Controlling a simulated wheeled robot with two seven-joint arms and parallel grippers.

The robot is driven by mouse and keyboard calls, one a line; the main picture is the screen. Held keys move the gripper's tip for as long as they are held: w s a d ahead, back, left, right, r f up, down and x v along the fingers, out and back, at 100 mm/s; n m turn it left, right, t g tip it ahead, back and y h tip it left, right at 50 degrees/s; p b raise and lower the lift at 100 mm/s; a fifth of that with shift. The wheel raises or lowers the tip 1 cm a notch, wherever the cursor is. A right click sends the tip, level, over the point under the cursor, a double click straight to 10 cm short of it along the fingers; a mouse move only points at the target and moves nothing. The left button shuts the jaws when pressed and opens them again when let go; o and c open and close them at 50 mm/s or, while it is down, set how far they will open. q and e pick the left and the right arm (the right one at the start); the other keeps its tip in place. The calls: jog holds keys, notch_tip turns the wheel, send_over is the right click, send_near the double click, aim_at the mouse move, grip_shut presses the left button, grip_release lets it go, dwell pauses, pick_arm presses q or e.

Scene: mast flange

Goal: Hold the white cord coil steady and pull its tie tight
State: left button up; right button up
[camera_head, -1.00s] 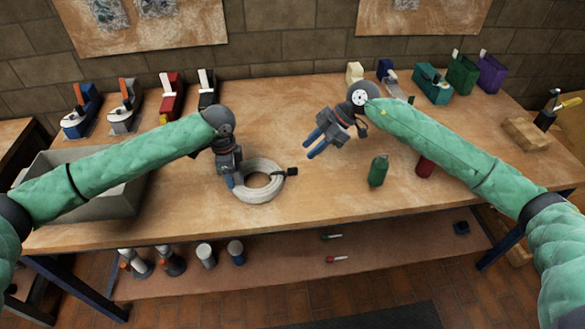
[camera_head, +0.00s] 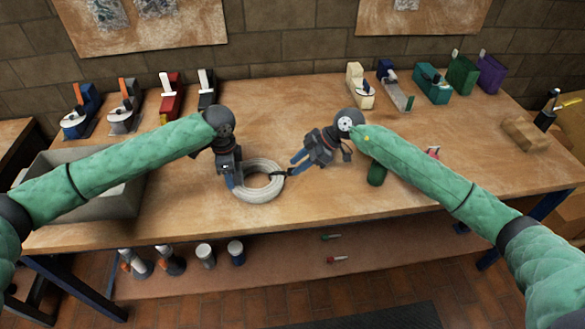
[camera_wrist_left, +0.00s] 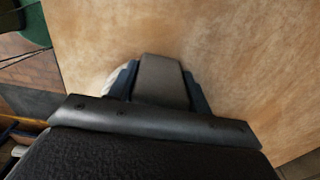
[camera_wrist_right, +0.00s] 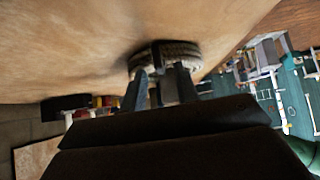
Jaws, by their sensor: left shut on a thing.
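The white cord coil (camera_head: 258,194) lies flat on the wooden table as a ring. Its black tie (camera_head: 281,173) sticks out at the coil's right side. My left gripper (camera_head: 232,182) is shut on the coil's left side, pointing down; in the left wrist view only a pale sliver of the coil (camera_wrist_left: 113,82) shows beside the fingers. My right gripper (camera_head: 296,164) is open, its fingers aimed left at the tie and very close to it. In the right wrist view the dark tie (camera_wrist_right: 155,56) stands between the spread fingertips, in front of the coil (camera_wrist_right: 178,48); touching cannot be told.
A grey bin (camera_head: 105,206) sits at the table's left, under my left arm. Several tape dispensers and coloured holders line the back edge. The table front between the arms is clear.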

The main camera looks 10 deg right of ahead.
jog(key=shift+x, duration=1.45)
grip_shut()
jog(key=shift+d, duration=0.1)
